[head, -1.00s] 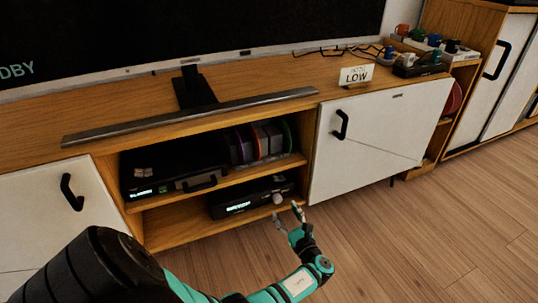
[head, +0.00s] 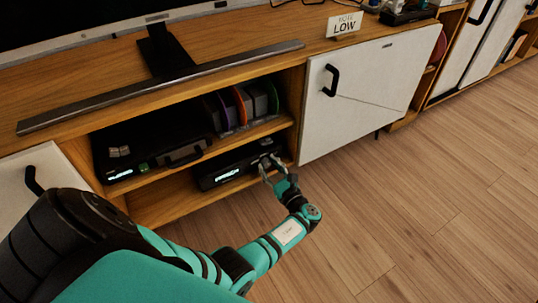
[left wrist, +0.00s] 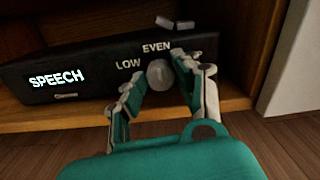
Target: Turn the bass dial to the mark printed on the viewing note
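The viewing note (head: 344,26) stands on the cabinet top and reads LOW in large print. A black unit (head: 225,170) sits on the lower shelf; its display reads SPEECH in the left wrist view (left wrist: 56,78). Its round grey dial (left wrist: 160,74) is on the front, with the marks LOW (left wrist: 128,64) and EVEN (left wrist: 156,47) beside it. Any mark further right is hidden behind a finger, and the dial's pointer is not clear. My left gripper (left wrist: 156,78) is open, one finger on each side of the dial; contact cannot be told. My right gripper is not in view.
The shelf above holds a black case (head: 150,150) and several upright coloured-edge sleeves (head: 245,105). A white cabinet door (head: 365,90) with a black handle is just right of the opening. The wooden floor (head: 430,220) in front is clear.

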